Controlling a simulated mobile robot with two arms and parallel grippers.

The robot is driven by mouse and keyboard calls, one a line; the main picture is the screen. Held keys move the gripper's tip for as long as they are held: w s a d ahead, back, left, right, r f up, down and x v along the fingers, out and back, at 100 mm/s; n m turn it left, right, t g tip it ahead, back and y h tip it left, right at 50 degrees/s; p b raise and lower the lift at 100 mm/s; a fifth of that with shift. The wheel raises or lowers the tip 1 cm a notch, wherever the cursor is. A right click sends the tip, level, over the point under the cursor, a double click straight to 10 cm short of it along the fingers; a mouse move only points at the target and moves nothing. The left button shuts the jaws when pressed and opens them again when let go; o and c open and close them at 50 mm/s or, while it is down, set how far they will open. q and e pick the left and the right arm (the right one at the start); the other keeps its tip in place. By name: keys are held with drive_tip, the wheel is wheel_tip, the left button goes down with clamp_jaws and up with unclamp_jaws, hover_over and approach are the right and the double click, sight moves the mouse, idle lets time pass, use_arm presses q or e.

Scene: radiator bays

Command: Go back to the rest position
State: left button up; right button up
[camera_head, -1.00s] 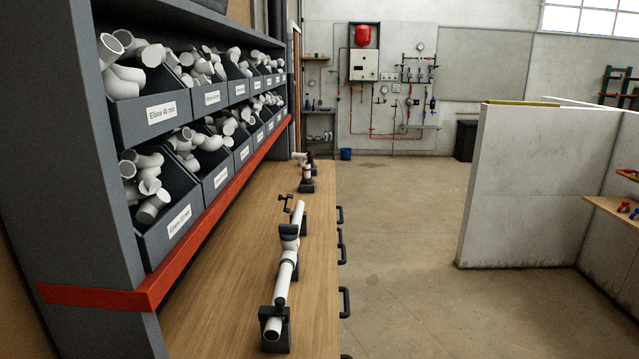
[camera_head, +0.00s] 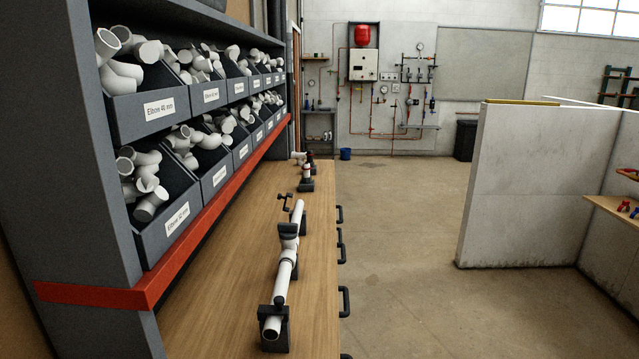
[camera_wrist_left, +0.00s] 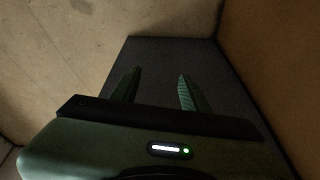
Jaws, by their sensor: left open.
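My left gripper (camera_wrist_left: 159,90) shows in the left wrist view, with its two green fingers spread apart and nothing between them. Beyond the fingers is a dark grey flat surface, with a pale concrete-like surface to the left and a brown one to the right. Neither gripper shows in the head view. My right gripper is in neither view.
A wooden bench (camera_head: 227,267) runs along the left, bearing a white pipe assembly (camera_head: 286,255) in dark holders. A shelf rack holds grey bins (camera_head: 143,119) of white elbows. Open floor (camera_head: 400,230) lies right of the bench. A pale partition (camera_head: 530,190) stands farther right.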

use_arm(q)
wheel_tip(320, 180, down, 13)
drive_tip(key=s+b, duration=0.1)
drive_tip(key=s, duration=0.1)
drive_tip(key=s+a+f+g+b, duration=0.2)
drive_tip(key=s+a+f, duration=0.1)
drive_tip(key=s+f, duration=1.5)
wheel_tip(320, 180, down, 4)
drive_tip(key=shift+a, duration=0.15)
